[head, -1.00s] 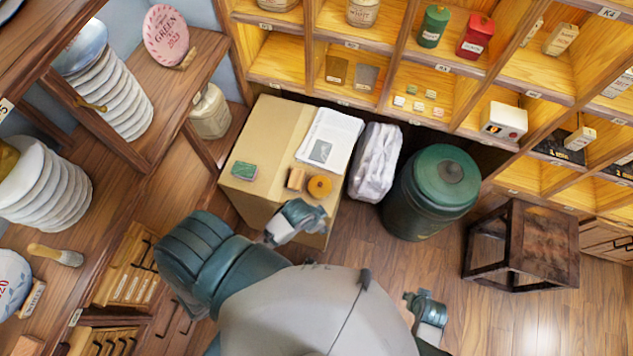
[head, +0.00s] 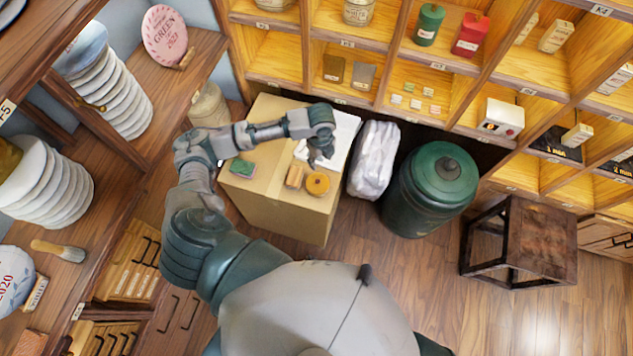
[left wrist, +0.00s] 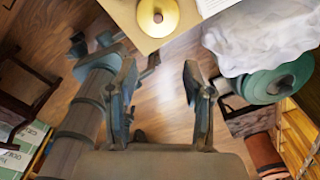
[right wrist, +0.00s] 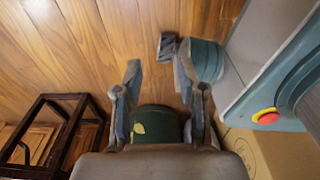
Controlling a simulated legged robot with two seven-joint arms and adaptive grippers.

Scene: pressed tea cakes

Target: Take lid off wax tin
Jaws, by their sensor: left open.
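The wax tin (head: 317,184) is a small round orange-yellow tin on top of a cardboard box (head: 285,215). In the left wrist view the tin's lid (left wrist: 158,14) shows gold with a round knob, cut by the top edge. The lid sits on the tin. My left gripper (head: 319,158) hangs just behind the tin in the head view, apart from it as far as I can tell. In the left wrist view its fingers (left wrist: 159,78) are spread and empty. My right gripper (right wrist: 159,72) shows only in its own wrist view, with fingers apart and nothing between the tips.
A tan block (head: 294,175), a green block (head: 243,170) and white papers (head: 345,135) lie on the box. A white wrapped bundle (head: 374,160) and a green drum (head: 433,195) stand right of it. Shelves (head: 380,112) rise behind. A dark stool (head: 522,240) stands right.

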